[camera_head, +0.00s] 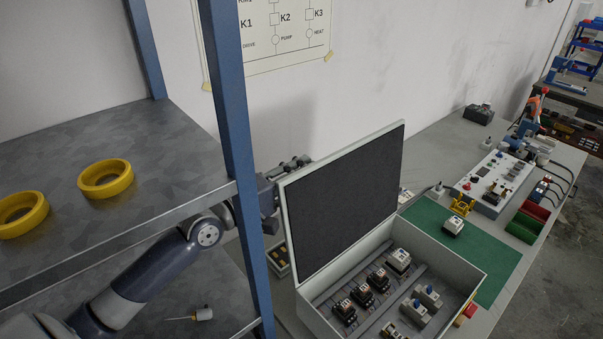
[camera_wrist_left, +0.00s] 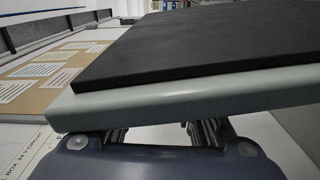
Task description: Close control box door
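The control box (camera_head: 460,258) stands on the bench with its door (camera_head: 345,200) open and raised, tilted back. The door has a dark inner panel and a pale rim. My left gripper (camera_head: 291,166) is behind the left edge of the door, partly hidden by it and by the shelf post. In the left wrist view, the door (camera_wrist_left: 100,105) crosses in front of my left gripper (camera_wrist_left: 160,133). Its two fingers stand apart, with their tips hidden by the door; I cannot tell whether they touch it. My right gripper is not in view.
A shelf with a blue post (camera_head: 236,160) stands close at the left, with yellow rings (camera_head: 106,179) on it. My left arm passes behind the post. Relays and other components sit inside the box. A green mat (camera_head: 475,243) and a control panel (camera_head: 495,180) lie beyond.

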